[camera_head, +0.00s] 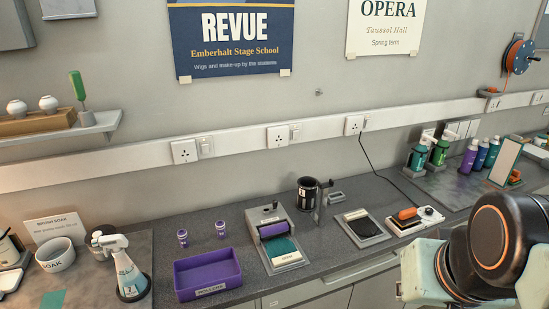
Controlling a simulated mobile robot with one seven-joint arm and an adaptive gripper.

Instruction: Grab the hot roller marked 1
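Two small purple rollers stand upright on the dark counter, a left one (183,239) and a right one (221,230). Each has a pale mark that is too small to read, so I cannot tell which is marked 1. A purple tray (208,268) with a label that seems to read ROLLERS is in front of them. A grey device (253,238) to the right holds a larger purple cylinder (272,229) across it. Part of my arm shows at the lower right, but my gripper is not in view.
A spray bottle (128,270) and a white SOAK bowl (56,254) stand at the left. A black cup-like holder (306,194), a black pad in a grey frame (363,228) and an orange-handled tool (408,213) lie to the right. Bare counter surrounds the small rollers.

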